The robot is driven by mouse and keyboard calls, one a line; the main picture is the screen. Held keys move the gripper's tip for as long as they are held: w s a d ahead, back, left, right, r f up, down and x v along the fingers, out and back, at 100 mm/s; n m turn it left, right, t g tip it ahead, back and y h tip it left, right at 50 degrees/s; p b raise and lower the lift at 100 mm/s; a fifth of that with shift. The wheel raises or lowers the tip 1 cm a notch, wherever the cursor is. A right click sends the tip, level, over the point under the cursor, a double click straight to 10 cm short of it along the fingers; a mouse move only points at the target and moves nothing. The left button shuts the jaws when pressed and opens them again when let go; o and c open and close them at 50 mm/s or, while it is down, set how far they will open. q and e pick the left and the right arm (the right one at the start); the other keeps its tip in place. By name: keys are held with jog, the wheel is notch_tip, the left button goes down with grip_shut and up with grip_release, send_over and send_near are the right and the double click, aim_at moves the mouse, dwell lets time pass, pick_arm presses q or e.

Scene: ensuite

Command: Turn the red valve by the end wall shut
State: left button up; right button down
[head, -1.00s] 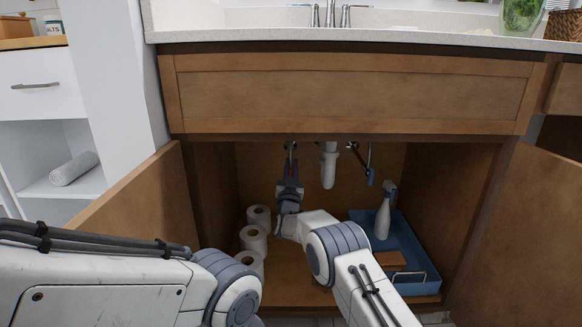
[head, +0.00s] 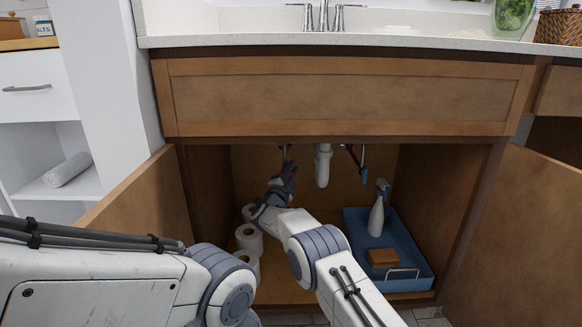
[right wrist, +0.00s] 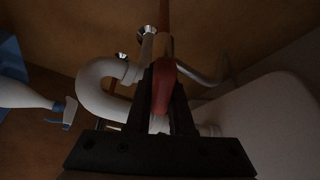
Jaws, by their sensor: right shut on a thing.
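The red valve's handle (right wrist: 165,88) shows between the dark fingers of my right gripper (right wrist: 164,80) in the right wrist view. The gripper is shut on it. In the head view my right gripper (head: 287,174) is inside the open cabinet, high on the left below the pipe fittings. It leans up and to the right, and only a trace of red shows at its fingers. The fingers hide part of the handle. My left arm crosses the lower left of the head view, but its gripper is out of the picture.
A white drain pipe (head: 323,165) hangs right of the gripper. Paper rolls (head: 249,238) stand below on the left. A blue tray (head: 408,230) on the right holds a spray bottle (head: 377,217) and a brown block (head: 382,257). Open doors (head: 145,208) flank the cabinet.

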jog(key=shift+d+f+m+g+p, duration=0.1)
jog(key=shift+f+m+g+p, duration=0.2)
jog(key=shift+m, duration=0.75)
jog(key=shift+d+f+m+g+p, duration=0.15)
jog(key=shift+m+g+p, duration=0.3)
jog(key=shift+m, duration=0.55)
jog(key=shift+f+m+g+p, duration=0.2)
jog(key=shift+m+g, duration=0.25)
jog(key=shift+m, duration=0.6)
jog(key=c, duration=0.8)
grip_release()
jog(key=shift+s+a+r+p, duration=0.1)
jog(key=shift+s+a+p, duration=0.15)
jog(key=shift+s+p, duration=0.15)
jog(key=p+v, duration=0.5)
jog(key=v, duration=0.4)
jog(key=shift+s, duration=0.3)
